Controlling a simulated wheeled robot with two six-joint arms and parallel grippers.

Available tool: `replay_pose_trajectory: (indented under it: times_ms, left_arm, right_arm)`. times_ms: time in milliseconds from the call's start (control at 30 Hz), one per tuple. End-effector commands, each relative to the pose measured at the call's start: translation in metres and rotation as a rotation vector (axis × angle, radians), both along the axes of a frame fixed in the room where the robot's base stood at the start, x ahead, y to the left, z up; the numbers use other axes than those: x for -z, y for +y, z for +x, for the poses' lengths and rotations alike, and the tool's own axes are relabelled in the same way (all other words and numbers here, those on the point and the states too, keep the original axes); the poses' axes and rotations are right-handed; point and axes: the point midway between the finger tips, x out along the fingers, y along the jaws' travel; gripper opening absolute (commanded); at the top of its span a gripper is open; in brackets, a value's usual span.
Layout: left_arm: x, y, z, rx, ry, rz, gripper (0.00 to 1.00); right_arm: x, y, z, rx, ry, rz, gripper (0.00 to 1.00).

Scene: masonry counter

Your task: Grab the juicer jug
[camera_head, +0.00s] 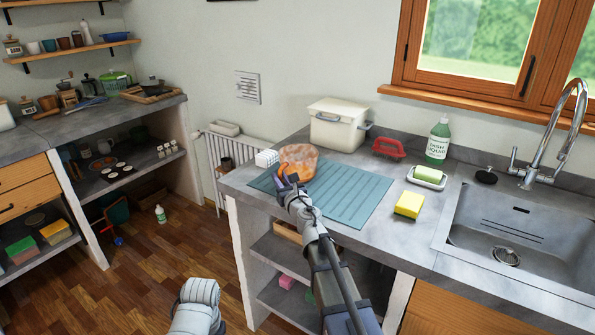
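An orange-brown, mottled vessel (299,158), which I take for the juicer jug, stands at the back left part of the blue ribbed mat on the counter. My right gripper (286,173) is at its near, lower side, seen from behind, and overlaps it in the picture. The dark fingertips are small and partly merge with the vessel, so I cannot tell whether they touch it or are closed on it. Of my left arm only a pale rounded link shows at the bottom edge; its gripper is not in view.
The blue mat (345,196) is bare to the right of my arm. A small white block (266,158) stands left of the vessel, a cream bin (338,126) behind it. A red-handled item (388,147), yellow sponge (409,204), green soap bottle (438,140) and sink (520,235) lie to the right.

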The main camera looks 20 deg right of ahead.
Motion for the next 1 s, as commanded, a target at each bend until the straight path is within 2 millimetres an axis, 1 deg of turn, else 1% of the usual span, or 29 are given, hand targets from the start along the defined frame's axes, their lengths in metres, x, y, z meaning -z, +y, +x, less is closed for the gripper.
replay_pose_trajectory:
  times_ms: [33,167,1000]
  left_arm:
    - [0.0,0.0,0.0,0.0,0.0,0.0,0.76]
    - [0.0,0.0,0.0,0.0,0.0,0.0,0.76]
    - [0.0,0.0,0.0,0.0,0.0,0.0,0.76]
  right_arm:
    - [0.0,0.0001,0.0,0.0,0.0,0.0,0.14]
    - [0.0,0.0,-0.0001,0.0,0.0,0.0,0.0]
    - [0.0,0.0,-0.0001,0.0,0.0,0.0,0.0]
